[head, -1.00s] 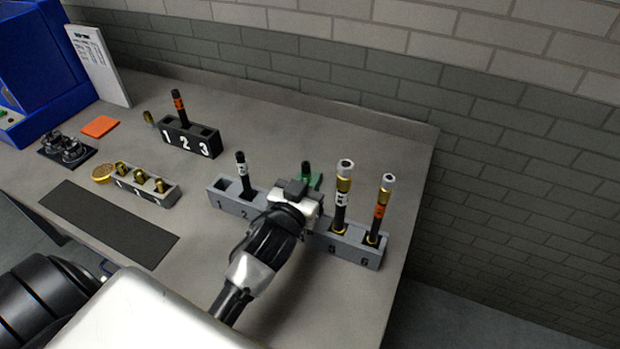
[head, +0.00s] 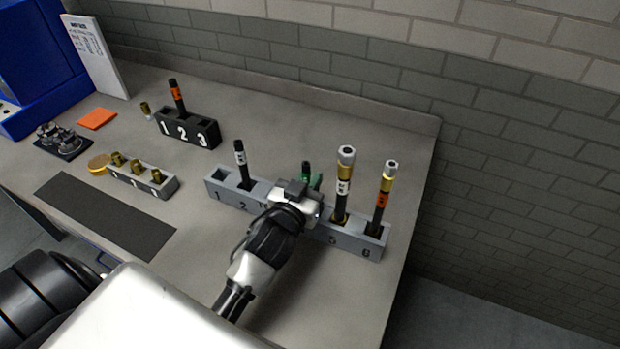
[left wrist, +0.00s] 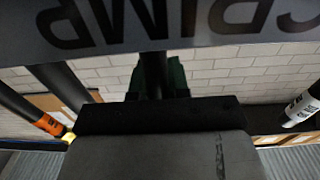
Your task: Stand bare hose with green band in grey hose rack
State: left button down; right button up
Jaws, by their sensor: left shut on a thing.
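The bare hose with the green band (head: 306,167) shows as a short black top and some green just behind my left gripper (head: 300,190) in the head view. My left gripper is shut on this hose, over the middle of the grey hose rack (head: 223,196). The gripper hides the hose's lower end and the middle slots, so I cannot tell whether it is seated. In the left wrist view the dark hose (left wrist: 153,62) runs upright between dark green patches. Rack slot 1 is empty. My right gripper is not in view.
A white-banded hose (head: 240,160) stands in slot 2. A black rack (head: 190,131) stands farther back. The right table edge is near.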

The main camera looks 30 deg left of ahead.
pick_arm(q)
jog(key=c, duration=1)
grip_release()
jog(key=s+b, duration=0.1)
jog(key=s, duration=0.2)
jog(key=s+b, duration=0.1)
jog(key=s, duration=0.6)
jog(key=shift+s+d+b, duration=0.3)
jog(key=shift+s+b, duration=0.1)
jog(key=shift+s, duration=0.1)
